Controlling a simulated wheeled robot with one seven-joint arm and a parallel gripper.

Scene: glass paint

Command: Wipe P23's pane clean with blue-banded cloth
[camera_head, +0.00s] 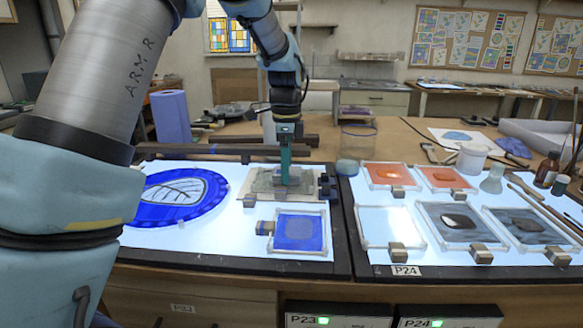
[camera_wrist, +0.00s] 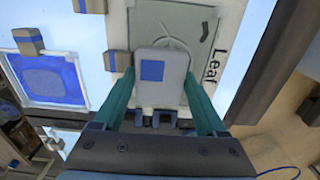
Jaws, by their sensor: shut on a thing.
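My gripper (camera_head: 285,165) reaches down over the left light table. In the wrist view its teal fingers (camera_wrist: 160,84) close on both sides of a rounded grey pad (camera_wrist: 174,92) with a blue square on it. The pad is over a grey-green sheet or pane (camera_wrist: 205,14) marked "Leaf"; whether it touches is unclear. A blue-painted square pane (camera_head: 299,232) lies in front; it also shows in the wrist view (camera_wrist: 45,80). A blue-banded grey block (camera_head: 265,228) sits at its left edge. I cannot tell which pane is P23's; a P23 label (camera_head: 305,320) is on the front below.
A round blue piece with a leaf drawing (camera_head: 160,212) lies left.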

